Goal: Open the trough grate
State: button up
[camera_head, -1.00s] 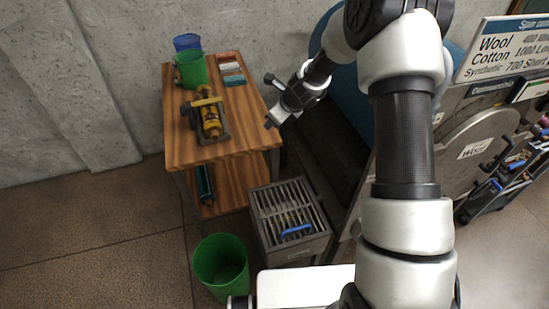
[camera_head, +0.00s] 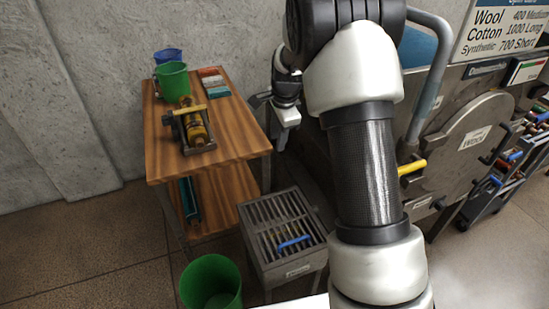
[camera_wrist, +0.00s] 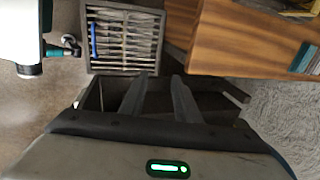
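The trough grate (camera_head: 265,224) is a dark slatted metal cover lying flat on top of a grey metal trough (camera_head: 291,270), with a blue handle (camera_head: 293,242) toward its front. In the wrist view the grate (camera_wrist: 124,52) is at the top, with the blue handle (camera_wrist: 93,39) on its left side. My gripper (camera_head: 279,140) is above and behind the trough, beside the table, and apart from the grate. In the wrist view its two dark fingers (camera_wrist: 158,82) stand apart with nothing between them.
A wooden table (camera_head: 225,122) stands left of the trough, holding a green bucket (camera_head: 172,79) and a yellow cylinder in a clamp (camera_head: 192,127). A green bin (camera_head: 211,284) stands on the floor at front left. A large machine with a round door (camera_head: 463,141) is on the right.

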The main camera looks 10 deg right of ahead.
jog(key=x, duration=0.9)
jog(key=shift+f+b, duration=0.4)
jog(key=shift+b, duration=0.05)
jog(key=shift+a, duration=0.1)
jog(key=shift+c, duration=0.4)
grip_shut()
jog(key=shift+o, duration=0.4)
grip_release()
jog(key=shift+r, duration=0.1)
jog(key=p+v, duration=0.2)
jog(key=v, duration=1.5)
jog(key=shift+r, duration=0.15)
